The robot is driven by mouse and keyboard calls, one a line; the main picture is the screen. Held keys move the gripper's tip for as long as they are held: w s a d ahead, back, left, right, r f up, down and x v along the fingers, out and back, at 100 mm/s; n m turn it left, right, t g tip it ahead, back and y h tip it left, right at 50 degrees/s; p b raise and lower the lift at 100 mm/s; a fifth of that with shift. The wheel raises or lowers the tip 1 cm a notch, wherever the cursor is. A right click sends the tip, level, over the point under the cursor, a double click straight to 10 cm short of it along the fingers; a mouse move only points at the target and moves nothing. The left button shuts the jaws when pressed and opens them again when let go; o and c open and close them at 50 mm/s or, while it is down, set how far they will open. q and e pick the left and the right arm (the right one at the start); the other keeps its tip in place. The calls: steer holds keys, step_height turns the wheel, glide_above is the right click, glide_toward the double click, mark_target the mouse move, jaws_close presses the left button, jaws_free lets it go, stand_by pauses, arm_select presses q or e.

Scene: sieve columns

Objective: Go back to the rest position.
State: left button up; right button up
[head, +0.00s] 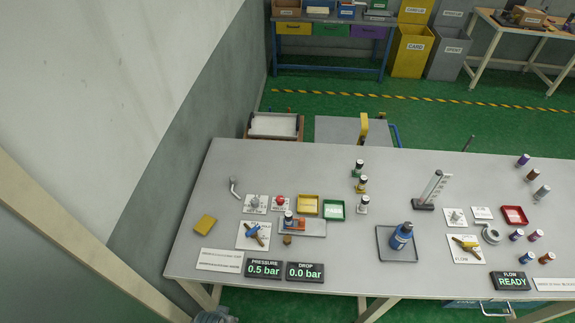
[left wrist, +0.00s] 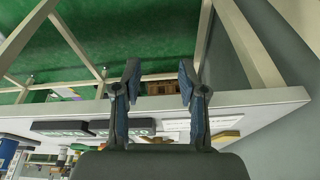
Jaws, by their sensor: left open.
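My left gripper (left wrist: 158,82) is open and empty in the left wrist view. Its two dark fingers stand apart, with the table edge and a small brown thing showing between and behind them. In the head view only a bit of a greyish part shows at the bottom edge, left of centre; I cannot tell whether it belongs to my left arm. My right gripper is in neither view. The grey work table (head: 330,170) fills the middle of the head view, and its pale edge (left wrist: 255,98) crosses the left wrist view.
Several small vials and valve plates stand around. A wall (head: 190,130) is at left.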

arm_select(q)
steer(key=s+f+g, duration=0.1)
steer(key=s+f, duration=0.2)
steer(key=f, duration=0.9)
steer(key=s+f, duration=0.3)
steer(key=f, duration=0.9)
steer(key=s+a+f+g, duration=0.1)
steer(key=s+a+f, duration=0.2)
steer(key=s+f, duration=0.8)
steer(key=s, duration=0.4)
steer(key=shift+a, duration=0.15)
